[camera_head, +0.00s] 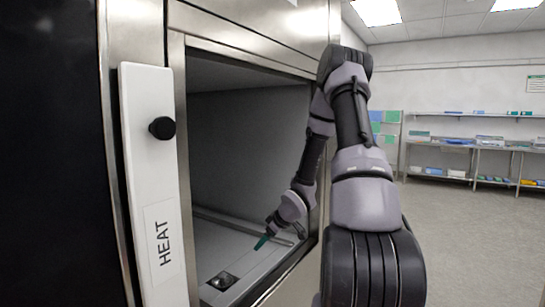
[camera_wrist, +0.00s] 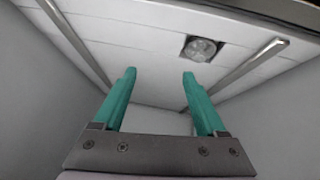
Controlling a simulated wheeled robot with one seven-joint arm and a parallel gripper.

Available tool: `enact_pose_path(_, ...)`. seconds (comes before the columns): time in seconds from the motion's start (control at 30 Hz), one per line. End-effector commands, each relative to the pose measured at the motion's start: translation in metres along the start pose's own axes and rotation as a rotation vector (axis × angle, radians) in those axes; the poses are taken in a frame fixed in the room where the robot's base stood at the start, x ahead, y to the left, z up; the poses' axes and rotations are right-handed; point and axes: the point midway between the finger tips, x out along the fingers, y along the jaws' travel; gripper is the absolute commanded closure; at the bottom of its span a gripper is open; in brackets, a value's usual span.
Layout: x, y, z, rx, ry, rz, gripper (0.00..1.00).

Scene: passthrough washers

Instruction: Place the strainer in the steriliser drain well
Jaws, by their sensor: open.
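The strainer (camera_wrist: 201,49) shows as a round, silvery disc inside the dark square drain well (camera_wrist: 186,42) in the chamber floor. In the head view the strainer (camera_head: 222,281) and well (camera_head: 211,284) are near the front left of the floor. I cannot tell whether it is fully seated. My gripper (camera_wrist: 159,75) has two teal fingers, spread apart with nothing between them. In the head view my gripper (camera_head: 262,241) is inside the chamber, behind and to the right of the well, apart from the strainer.
The steriliser chamber (camera_head: 245,140) is open at the front, with grey walls close around my arm. Metal rails (camera_wrist: 250,66) run along the floor on both sides. A white panel marked HEAT (camera_head: 150,185) with a black knob stands left of the opening. Shelves (camera_head: 475,150) stand far right.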

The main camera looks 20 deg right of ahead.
Motion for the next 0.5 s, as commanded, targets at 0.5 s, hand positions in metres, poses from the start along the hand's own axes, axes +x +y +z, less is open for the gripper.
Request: enact_pose_path(0.5,-0.198,0.003,-0.076,0.331,-0.173,0.335,0.26)
